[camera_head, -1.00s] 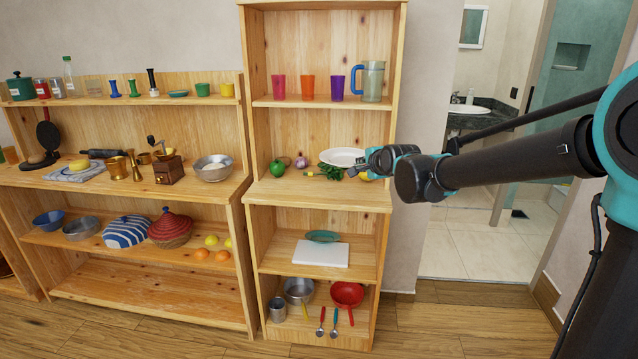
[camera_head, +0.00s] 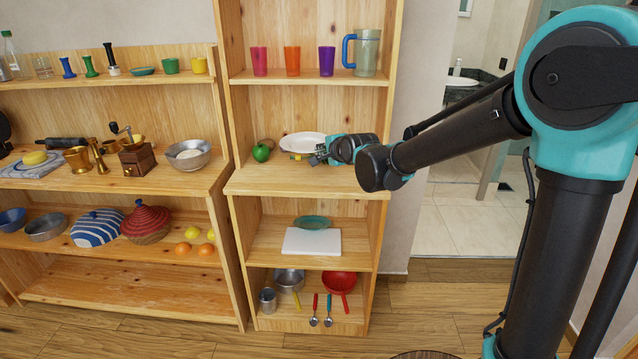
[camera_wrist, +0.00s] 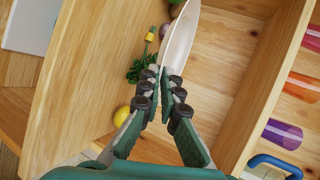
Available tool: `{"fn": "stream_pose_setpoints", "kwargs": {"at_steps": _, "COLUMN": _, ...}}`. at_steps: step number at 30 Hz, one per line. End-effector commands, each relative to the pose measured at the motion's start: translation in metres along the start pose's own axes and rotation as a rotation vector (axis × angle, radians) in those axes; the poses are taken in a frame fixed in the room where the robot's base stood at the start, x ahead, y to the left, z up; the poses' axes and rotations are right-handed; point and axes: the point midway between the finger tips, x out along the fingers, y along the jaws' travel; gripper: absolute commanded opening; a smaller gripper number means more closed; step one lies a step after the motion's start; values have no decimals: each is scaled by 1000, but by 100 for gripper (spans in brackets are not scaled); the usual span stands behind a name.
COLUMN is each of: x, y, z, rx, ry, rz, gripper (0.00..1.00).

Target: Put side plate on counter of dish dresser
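The white side plate (camera_head: 302,142) is above the counter (camera_head: 285,183) of the tall wooden dresser. In the wrist view the plate (camera_wrist: 179,38) appears nearly edge-on, with its rim between my fingertips. My gripper (camera_head: 322,154) is shut on this rim, at the plate's right side in the head view; the gripper (camera_wrist: 164,85) also fills the middle of the wrist view. I cannot tell whether the plate touches anything on the counter.
On the counter are a green apple-like item (camera_head: 261,153), leafy greens (camera_wrist: 140,69) and a yellow fruit (camera_wrist: 122,115). Cups (camera_head: 292,61) and a blue-handled jug (camera_head: 366,53) stand on the shelf above. The counter's front strip is clear.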

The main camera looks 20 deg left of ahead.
Motion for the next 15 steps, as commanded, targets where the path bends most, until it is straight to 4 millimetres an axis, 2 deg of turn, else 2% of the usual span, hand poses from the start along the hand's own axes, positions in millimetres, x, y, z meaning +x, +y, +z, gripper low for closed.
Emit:
{"fn": "stream_pose_setpoints", "kwargs": {"at_steps": 3, "x": 13, "y": 27, "z": 0, "rx": 0, "ry": 0, "rz": -1, "gripper": 0}}
{"fn": "stream_pose_setpoints", "kwargs": {"at_steps": 9, "x": 29, "y": 64, "z": 0, "rx": 0, "ry": 0, "rz": -1, "gripper": 0}}
{"fn": "stream_pose_setpoints", "kwargs": {"at_steps": 15, "x": 36, "y": 79, "z": 0, "rx": 0, "ry": 0, "rz": -1, "gripper": 0}}
